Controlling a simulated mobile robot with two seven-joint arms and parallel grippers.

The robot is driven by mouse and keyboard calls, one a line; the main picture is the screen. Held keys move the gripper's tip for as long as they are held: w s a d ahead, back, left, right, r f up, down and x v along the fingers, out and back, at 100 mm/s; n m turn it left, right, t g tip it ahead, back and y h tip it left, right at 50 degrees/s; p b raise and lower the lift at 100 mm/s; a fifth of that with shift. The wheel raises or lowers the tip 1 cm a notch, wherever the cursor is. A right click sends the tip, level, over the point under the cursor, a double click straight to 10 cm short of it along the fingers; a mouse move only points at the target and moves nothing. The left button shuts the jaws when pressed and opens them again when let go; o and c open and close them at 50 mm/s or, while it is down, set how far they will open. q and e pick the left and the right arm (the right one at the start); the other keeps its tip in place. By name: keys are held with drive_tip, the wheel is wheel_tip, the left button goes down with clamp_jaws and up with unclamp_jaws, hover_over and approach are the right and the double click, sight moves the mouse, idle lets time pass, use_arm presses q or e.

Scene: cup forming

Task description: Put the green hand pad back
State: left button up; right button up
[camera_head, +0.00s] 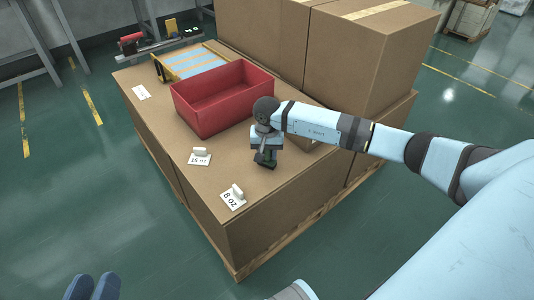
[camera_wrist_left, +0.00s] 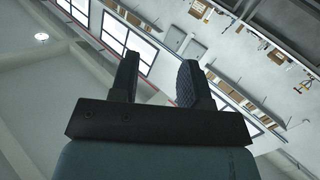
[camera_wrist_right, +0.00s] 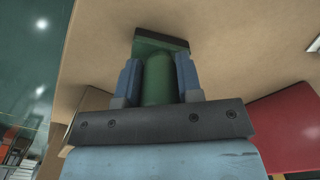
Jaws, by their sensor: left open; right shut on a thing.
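The green hand pad has a green cylindrical handle and a dark flat base. My right gripper (camera_wrist_right: 158,85) is shut on its handle (camera_wrist_right: 157,78), with one blue finger on each side. In the head view the right gripper (camera_head: 267,146) points down and the pad (camera_head: 266,158) is at its tip, over the cardboard top right of the "16 oz" and "8 oz" cards. I cannot tell whether the base touches the cardboard. My left gripper (camera_head: 93,287) is at the bottom left of the head view, off the boxes. Its fingers are apart and empty in the left wrist view (camera_wrist_left: 157,80).
A red bin (camera_head: 222,98) stands behind the pad on the cardboard top (camera_head: 185,180). Small white pieces rest on the "16 oz" card (camera_head: 199,160) and the "8 oz" card (camera_head: 232,202). Tall cardboard boxes (camera_head: 365,50) stand at the back right. A blue-and-yellow rack (camera_head: 195,62) is at the back left.

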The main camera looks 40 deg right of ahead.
drive_tip(key=shift+f, duration=0.1)
drive_tip(key=o, duration=1)
